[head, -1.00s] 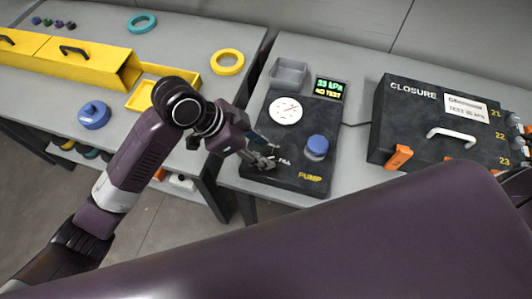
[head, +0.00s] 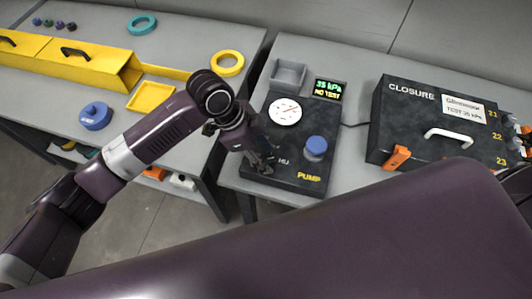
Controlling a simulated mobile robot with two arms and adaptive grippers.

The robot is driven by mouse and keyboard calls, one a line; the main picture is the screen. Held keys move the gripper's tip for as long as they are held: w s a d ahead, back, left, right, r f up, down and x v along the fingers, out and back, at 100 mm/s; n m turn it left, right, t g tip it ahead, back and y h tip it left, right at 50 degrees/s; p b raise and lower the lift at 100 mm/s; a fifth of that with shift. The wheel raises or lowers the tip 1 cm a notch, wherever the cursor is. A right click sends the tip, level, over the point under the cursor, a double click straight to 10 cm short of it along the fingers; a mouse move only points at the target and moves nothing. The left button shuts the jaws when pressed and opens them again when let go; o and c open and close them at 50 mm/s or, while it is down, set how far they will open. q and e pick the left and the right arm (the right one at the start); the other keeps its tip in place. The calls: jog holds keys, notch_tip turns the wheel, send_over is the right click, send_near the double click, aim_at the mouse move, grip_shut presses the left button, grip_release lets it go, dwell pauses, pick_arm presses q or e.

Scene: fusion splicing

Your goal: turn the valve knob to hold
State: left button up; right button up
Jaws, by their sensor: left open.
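The black pump unit (head: 295,180) sits on the grey table, with a round white dial (head: 285,111), a blue cap or button (head: 316,148) and a small display (head: 328,89) reading 35 kPa, NO TEST. My left gripper (head: 264,163) is open, pointing down at the left front part of the pump unit. It covers the spot beside a small, partly hidden label that seems to begin with H. The valve knob is hidden behind the gripper, and I cannot tell whether the fingers touch it.
A black closure case (head: 415,125) with a white handle and orange latch stands to the right. A grey bin (head: 288,74) is at the pump's back left.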

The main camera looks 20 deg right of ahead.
pick_arm(q)
jog(key=shift+d+f, duration=0.1)
jog(key=shift+f, duration=0.2)
grip_shut()
jog(key=shift+r, duration=0.1)
